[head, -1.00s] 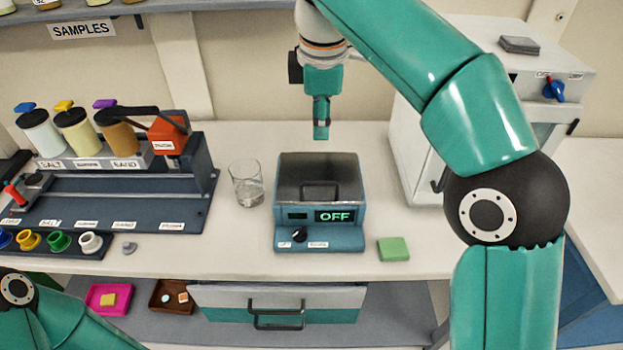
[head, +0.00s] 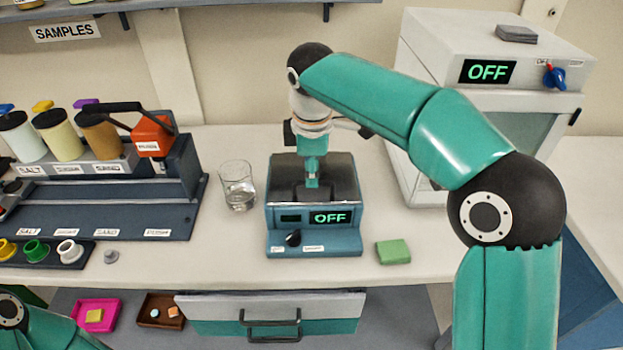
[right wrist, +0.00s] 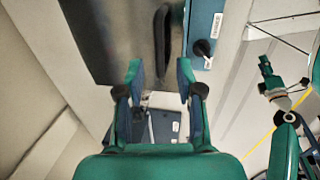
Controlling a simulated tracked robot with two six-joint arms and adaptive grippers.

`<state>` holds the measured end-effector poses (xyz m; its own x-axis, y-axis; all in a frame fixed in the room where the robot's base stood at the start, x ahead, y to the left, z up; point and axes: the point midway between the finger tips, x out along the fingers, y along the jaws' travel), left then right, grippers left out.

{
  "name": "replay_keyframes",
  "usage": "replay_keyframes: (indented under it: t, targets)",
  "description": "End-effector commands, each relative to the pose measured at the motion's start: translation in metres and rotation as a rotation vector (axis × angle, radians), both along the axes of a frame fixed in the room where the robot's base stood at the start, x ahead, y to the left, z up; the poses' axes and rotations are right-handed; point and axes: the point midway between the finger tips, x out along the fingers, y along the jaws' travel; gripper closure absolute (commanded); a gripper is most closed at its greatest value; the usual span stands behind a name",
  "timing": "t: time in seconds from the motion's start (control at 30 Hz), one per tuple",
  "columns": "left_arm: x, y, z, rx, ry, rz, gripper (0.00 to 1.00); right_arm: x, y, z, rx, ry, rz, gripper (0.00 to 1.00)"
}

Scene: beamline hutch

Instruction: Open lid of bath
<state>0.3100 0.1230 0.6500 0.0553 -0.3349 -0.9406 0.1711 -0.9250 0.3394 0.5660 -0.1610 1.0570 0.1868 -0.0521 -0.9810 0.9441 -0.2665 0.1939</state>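The bath (head: 340,245) is a teal box on the bench with a display reading OFF and a black knob. Its dark glossy lid (head: 341,170) is down over the top. The lid's dark handle (head: 290,193) is near the front edge. My right gripper (head: 312,183) points down over the lid, at the handle. In the right wrist view, its fingers (right wrist: 160,72) are apart, with the handle (right wrist: 163,45) just ahead of the gap; contact is unclear. My left gripper (right wrist: 265,67) seems to show small at the right of that view, its opening unclear.
A glass beaker (head: 238,185) stands just left of the bath and a green block (head: 393,251) to its right. A white cabinet (head: 420,110) with an OFF display stands at the right. A dispenser rack (head: 110,210) fills the left.

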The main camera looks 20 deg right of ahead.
Motion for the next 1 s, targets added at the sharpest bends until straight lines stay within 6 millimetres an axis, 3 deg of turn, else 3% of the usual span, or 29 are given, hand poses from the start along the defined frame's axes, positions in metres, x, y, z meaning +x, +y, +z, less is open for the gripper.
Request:
replay_keyframes:
  t: [0.2,0.53,0.57,0.77,1.0]
  targets:
    - [0.0,0.0,-0.002,0.0,0.0,0.0,0.6,0.004,-0.001,-0.023,-0.001,0.001,0.0,0.64]
    - [0.0,0.0,-0.002,0.0,0.0,0.0,0.6,0.005,-0.001,-0.026,0.0,-0.001,0.0,0.64]
    - [0.0,0.0,-0.002,0.0,0.0,0.0,0.6,0.005,-0.001,-0.026,0.0,-0.001,0.0,0.65]
    - [0.0,0.0,-0.002,0.0,0.0,0.0,0.6,0.005,-0.002,-0.026,0.0,-0.001,0.0,0.99]
    - [0.0,0.0,-0.002,0.0,0.0,0.0,0.6,0.005,-0.002,-0.026,0.0,-0.001,0.0,1.0]
